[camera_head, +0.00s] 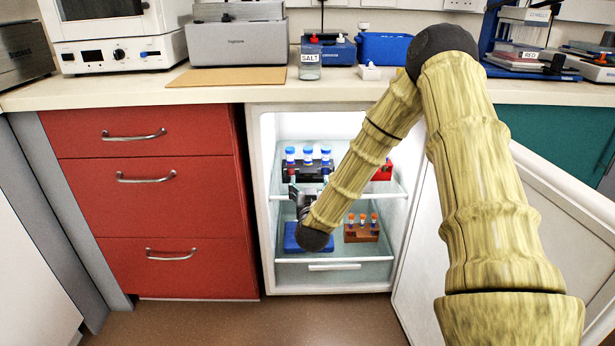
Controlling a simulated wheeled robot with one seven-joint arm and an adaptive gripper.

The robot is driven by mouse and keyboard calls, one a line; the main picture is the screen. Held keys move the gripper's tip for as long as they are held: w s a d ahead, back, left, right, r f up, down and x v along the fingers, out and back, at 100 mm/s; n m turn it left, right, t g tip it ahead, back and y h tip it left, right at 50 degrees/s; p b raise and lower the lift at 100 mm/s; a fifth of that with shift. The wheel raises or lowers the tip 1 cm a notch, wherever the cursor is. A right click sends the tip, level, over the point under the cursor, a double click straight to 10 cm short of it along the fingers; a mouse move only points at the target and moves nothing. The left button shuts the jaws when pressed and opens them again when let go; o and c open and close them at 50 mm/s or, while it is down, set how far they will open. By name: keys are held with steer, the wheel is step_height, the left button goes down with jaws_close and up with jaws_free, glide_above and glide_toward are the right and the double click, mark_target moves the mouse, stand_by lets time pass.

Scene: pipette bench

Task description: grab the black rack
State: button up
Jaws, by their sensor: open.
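A black rack (318,172) stands on the upper shelf of the open fridge, holding several tubes with blue caps (308,152). My arm reaches into the fridge from the right. My gripper (293,184) is open, just in front of the left part of the black rack and pointing up towards it. The gripper is small and dark in this view, so I cannot tell whether its fingers touch the rack. My forearm hides part of the shelf to the right of the rack.
A red item (382,172) sits on the upper shelf at right. Below are a blue item (291,240) and a brown rack (361,232) with orange-capped tubes. The fridge door (575,215) stands open at right; red drawers (150,190) flank the left.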

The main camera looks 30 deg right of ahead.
mark_target(309, 173)
steer(key=shift+b+x, duration=1.3)
steer(key=shift+x, duration=1.5)
steer(key=shift+w+d, duration=0.15)
steer(key=shift+w, duration=0.3)
steer(key=c, duration=1.2)
